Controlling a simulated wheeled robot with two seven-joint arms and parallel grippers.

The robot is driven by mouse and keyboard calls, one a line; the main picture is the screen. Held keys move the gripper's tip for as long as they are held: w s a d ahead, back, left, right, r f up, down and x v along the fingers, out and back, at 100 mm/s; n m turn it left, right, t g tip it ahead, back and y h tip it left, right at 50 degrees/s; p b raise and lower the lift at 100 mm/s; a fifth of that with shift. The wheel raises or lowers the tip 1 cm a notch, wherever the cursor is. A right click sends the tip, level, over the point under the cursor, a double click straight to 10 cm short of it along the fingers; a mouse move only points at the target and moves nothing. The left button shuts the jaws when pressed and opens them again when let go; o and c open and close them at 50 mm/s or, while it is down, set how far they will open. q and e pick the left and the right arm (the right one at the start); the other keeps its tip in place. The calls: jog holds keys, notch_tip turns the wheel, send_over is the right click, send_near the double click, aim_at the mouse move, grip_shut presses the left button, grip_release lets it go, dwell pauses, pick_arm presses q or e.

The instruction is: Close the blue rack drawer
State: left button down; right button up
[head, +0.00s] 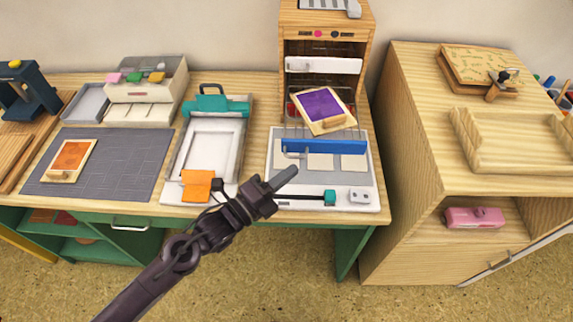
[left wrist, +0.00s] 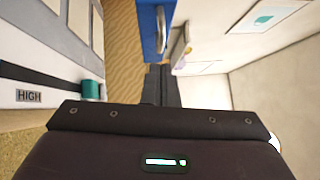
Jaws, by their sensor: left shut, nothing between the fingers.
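The blue drawer front (head: 338,147) stands out in front of the wooden rack (head: 372,28), over the grey-white panel at the table's front edge. In the left wrist view the blue front (left wrist: 150,12) has a metal handle (left wrist: 161,30) and is just beyond my fingers. My left gripper (head: 285,178) is shut and empty, in front of and below the drawer's left part in the head view. Its dark fingers (left wrist: 161,85) point toward the drawer in the wrist view; I cannot tell whether they touch it. My right gripper is not in view.
A tilted wooden tray with a purple pad (head: 322,104) sits behind the blue front, at the rack's lower opening. A white drawer front (head: 324,65) is above it. An orange cloth (head: 197,186) lies left of my gripper. A wooden cabinet (head: 405,170) stands right.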

aim_at(289, 104)
pick_arm(q)
jog(key=shift+w+r, duration=0.1)
jog(key=shift+w, duration=0.65)
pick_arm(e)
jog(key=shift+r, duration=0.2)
